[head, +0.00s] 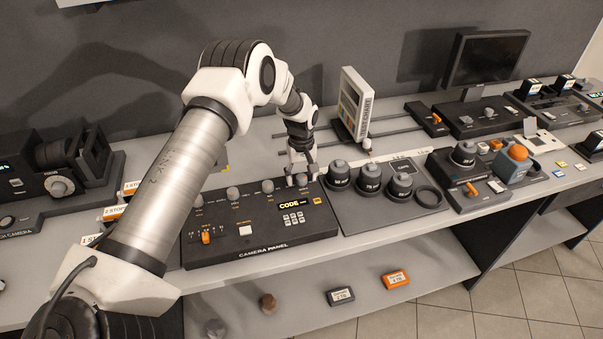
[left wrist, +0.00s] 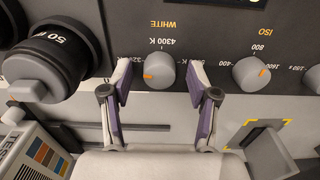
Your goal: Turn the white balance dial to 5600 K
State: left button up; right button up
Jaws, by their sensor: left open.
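The white balance dial (left wrist: 160,71) is a small grey knob on the black camera panel (head: 262,228). In the upside-down left wrist view, its orange mark points to the left and slightly down. The label "4300 K" shows above the knob; a label to its left is partly hidden by a finger. In the head view the dial (head: 302,180) is the rightmost of the panel's row of knobs. My left gripper (left wrist: 160,88) is open, with one finger on each side of the dial and visible gaps between. It also shows in the head view (head: 301,177). My right gripper is out of view.
The ISO dial (left wrist: 251,74) is close beside one finger. Lenses (head: 370,176) stand on a mat right of the panel. A white chart box (head: 354,104) stands behind. A camera (head: 60,165) is at the left. Shelf boxes (head: 396,279) lie below.

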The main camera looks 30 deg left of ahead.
pick_arm(q)
grip_shut()
